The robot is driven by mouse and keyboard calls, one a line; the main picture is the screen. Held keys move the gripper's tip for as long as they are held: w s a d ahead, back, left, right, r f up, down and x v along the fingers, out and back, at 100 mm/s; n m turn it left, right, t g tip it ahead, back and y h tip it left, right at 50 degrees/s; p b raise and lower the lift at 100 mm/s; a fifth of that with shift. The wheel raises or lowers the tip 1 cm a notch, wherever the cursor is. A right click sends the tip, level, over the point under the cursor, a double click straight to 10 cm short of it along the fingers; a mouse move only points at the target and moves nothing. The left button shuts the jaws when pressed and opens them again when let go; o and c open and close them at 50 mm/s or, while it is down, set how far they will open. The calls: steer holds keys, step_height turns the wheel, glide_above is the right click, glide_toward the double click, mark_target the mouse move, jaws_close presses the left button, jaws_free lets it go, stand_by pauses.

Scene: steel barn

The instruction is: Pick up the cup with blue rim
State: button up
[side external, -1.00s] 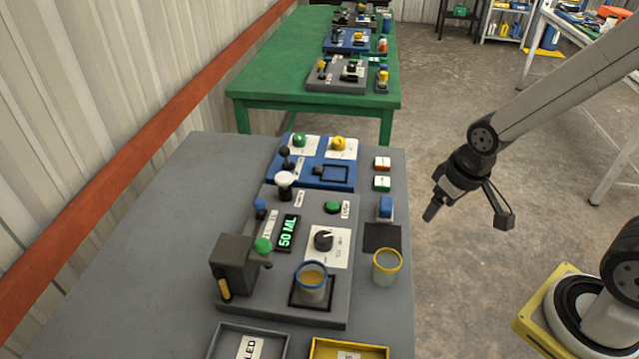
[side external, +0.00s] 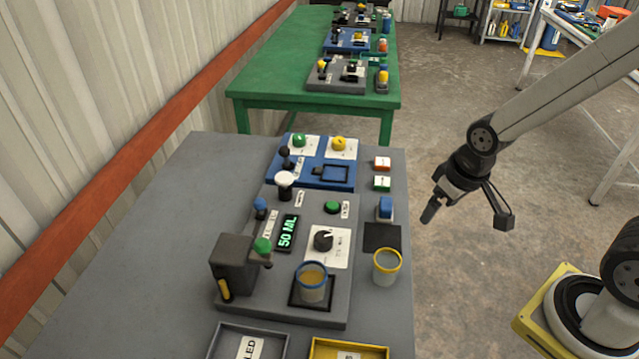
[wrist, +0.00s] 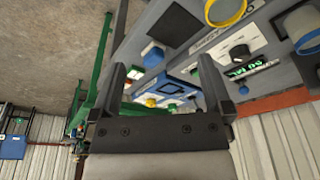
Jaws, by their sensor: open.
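The cup with blue rim (side external: 312,282) stands upright on a dark square pad of the grey dispenser panel, with brownish-yellow content inside. Its blue rim also shows at the right edge of the wrist view (wrist: 309,40). A cup with yellow rim (side external: 386,267) stands to its right on the table, and it shows at the top of the wrist view (wrist: 226,10). My gripper (side external: 467,215) is open and empty, in the air off the right side of the table, apart from both cups. Its two fingers (wrist: 163,85) frame the lower middle of the wrist view.
The grey panel (side external: 262,315) carries a dark spout block (side external: 234,262), knobs and a "50 ML" display (side external: 288,232). A grey tray (side external: 222,342) and a yellow tray (side external: 347,344) lie at the front. A blue panel (side external: 312,163) sits behind. The table's left side is clear.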

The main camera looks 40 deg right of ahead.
steer(key=s+a+f+m+g+y, duration=0.3)
steer(key=s+a+f+m, duration=0.1)
steer(key=a+m, duration=0.1)
steer(key=m+t+y, duration=0.4)
steer(key=m+y, duration=0.5)
steer(key=m, duration=0.7)
glide_toward(325, 271)
steer(key=a+f, duration=0.2)
steer(key=a, duration=0.1)
steer(key=a+f, duration=0.1)
steer(key=shift+s+a+f, duration=0.1)
steer(key=shift+s+a, duration=0.05)
steer(key=shift+a, duration=0.25)
steer(key=shift+w+d+f+m+t+y, duration=0.1)
steer(key=shift+w+m+t+y, duration=0.05)
steer(key=shift+w+m+t, duration=0.25)
steer(key=shift+w+f+m+t+y, duration=0.15)
steer(key=shift+w+m+t, duration=0.15)
steer(key=shift+w+t, duration=0.15)
steer(key=shift+x, duration=1.3)
